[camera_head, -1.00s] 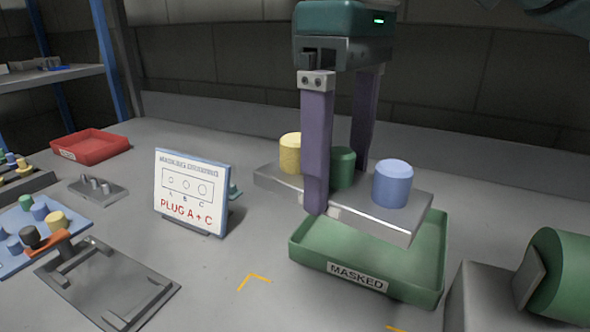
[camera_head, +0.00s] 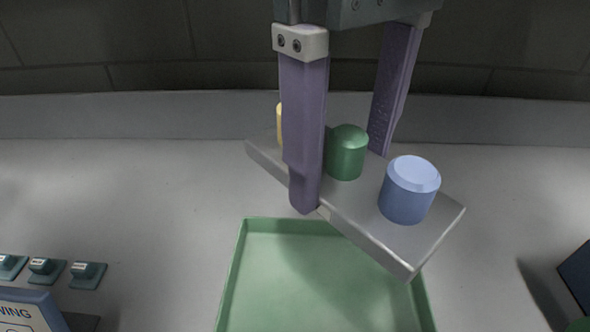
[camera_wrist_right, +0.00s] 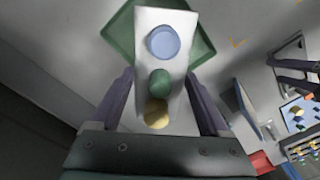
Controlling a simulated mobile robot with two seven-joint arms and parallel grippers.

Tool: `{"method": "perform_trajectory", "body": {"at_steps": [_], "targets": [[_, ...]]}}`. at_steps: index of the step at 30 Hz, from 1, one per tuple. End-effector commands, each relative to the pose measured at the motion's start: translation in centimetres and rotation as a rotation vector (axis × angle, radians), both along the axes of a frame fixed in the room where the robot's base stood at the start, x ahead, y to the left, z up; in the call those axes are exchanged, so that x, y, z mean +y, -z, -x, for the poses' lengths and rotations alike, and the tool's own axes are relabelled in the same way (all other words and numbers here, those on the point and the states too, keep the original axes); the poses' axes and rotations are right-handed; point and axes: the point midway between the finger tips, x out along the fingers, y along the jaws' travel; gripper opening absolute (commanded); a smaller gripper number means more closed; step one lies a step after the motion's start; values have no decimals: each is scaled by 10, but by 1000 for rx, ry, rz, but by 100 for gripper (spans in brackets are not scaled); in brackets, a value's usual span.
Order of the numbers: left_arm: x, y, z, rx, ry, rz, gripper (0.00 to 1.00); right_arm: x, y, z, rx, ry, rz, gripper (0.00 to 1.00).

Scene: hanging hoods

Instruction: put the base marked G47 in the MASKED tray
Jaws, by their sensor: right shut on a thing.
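The base (camera_head: 358,212) is a grey metal block carrying a yellow plug (camera_head: 280,125), a green plug (camera_head: 347,152) and a blue plug (camera_head: 409,190). No G47 mark is readable on it. My right gripper (camera_head: 343,178) is shut across the base, one finger on each long side, and holds it raised. The near finger partly hides the yellow plug. The green tray (camera_head: 300,275) is below the base in the head view; its label is out of the picture now but read MASKED earlier. The base (camera_wrist_right: 166,18) also overlaps the tray (camera_wrist_right: 122,30) in the right wrist view.
Several small labelled teal pieces (camera_head: 86,273) and part of a sign (camera_head: 28,310) are at the lower left. A dark blue object (camera_head: 576,272) is at the right edge. A red tray (camera_wrist_right: 262,162) shows in the wrist view. The visible tray floor is empty.

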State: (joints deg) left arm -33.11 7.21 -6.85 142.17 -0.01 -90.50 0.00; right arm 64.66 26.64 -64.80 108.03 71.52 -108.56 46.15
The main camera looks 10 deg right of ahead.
Motion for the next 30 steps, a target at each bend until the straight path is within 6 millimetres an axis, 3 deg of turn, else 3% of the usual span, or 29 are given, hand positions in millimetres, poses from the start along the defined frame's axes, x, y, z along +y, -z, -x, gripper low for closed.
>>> {"method": "perform_trajectory", "body": {"at_steps": [9, 15, 23, 30], "targets": [[-1, 18, 2, 6, 0, 2, 69, -1, 86, 1, 5, 1, 3, 0], [-2, 27, 2, 7, -3, 7, 69, -1, 132, 1, 2, 1, 2, 0], [-3, 31, 2, 7, -6, 11, 69, 0, 157, 0, 0, 0, 1, 0], [-3, 39, 2, 7, -6, 10, 69, 0, 191, 0, 1, 0, 2, 0]]}}
